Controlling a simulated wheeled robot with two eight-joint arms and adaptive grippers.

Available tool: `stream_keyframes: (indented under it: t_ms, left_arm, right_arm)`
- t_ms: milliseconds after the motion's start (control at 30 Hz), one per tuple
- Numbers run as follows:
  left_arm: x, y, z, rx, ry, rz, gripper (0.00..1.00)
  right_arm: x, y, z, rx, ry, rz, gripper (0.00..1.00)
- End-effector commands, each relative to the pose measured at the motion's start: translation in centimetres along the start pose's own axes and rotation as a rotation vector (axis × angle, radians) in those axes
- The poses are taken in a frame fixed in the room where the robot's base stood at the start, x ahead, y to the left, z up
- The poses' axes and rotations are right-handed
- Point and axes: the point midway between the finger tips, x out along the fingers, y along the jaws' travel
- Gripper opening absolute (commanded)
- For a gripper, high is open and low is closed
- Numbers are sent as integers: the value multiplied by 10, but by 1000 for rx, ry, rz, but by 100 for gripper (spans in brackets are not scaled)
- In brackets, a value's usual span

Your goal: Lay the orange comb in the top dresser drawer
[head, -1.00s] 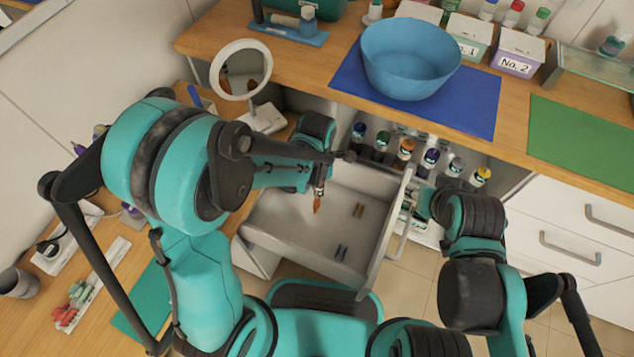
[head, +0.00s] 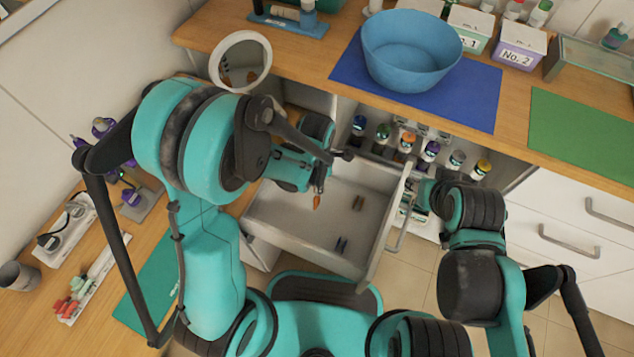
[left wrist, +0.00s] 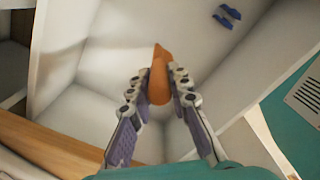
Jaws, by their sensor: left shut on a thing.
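The orange comb (head: 317,202) is held in my left gripper (head: 319,187) over the open dresser drawer (head: 300,239). In the left wrist view the comb (left wrist: 159,78) stands between the two fingers of my left gripper (left wrist: 159,90), which are shut on it. Its far end points at the drawer's inside; I cannot tell whether it touches the floor. Part of the comb is hidden by the fingers. My right gripper (head: 421,195) is beside the drawer's front handle (head: 402,222); its fingers are too small and covered to read.
A blue bowl (head: 410,55) sits on the counter above. A round mirror (head: 240,63) stands near my left arm.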

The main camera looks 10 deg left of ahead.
Motion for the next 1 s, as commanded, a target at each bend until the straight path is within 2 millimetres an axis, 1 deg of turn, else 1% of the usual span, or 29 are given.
stream_keyframes:
  t_ms: [400,433,467,500,533,833,933,1000]
  left_arm:
    - [1,0,0,0,0,0,0]
    - [1,0,0,0,0,0,21]
    - [1,0,0,0,0,0,29]
    - [1,0,0,0,0,0,39]
    - [1,0,0,0,0,0,42]
    - [0,0,0,0,0,0,42]
    - [-6,0,0,0,0,0,42]
    - [-15,0,0,0,0,0,42]
  right_arm:
    - [0,0,0,0,0,0,40]
    - [0,0,0,0,0,0,40]
    - [0,0,0,0,0,0,40]
    - [0,0,0,0,0,0,40]
    - [0,0,0,0,0,0,40]
    - [0,0,0,0,0,0,40]
    - [0,0,0,0,0,0,40]
    - [0,0,0,0,0,0,40]
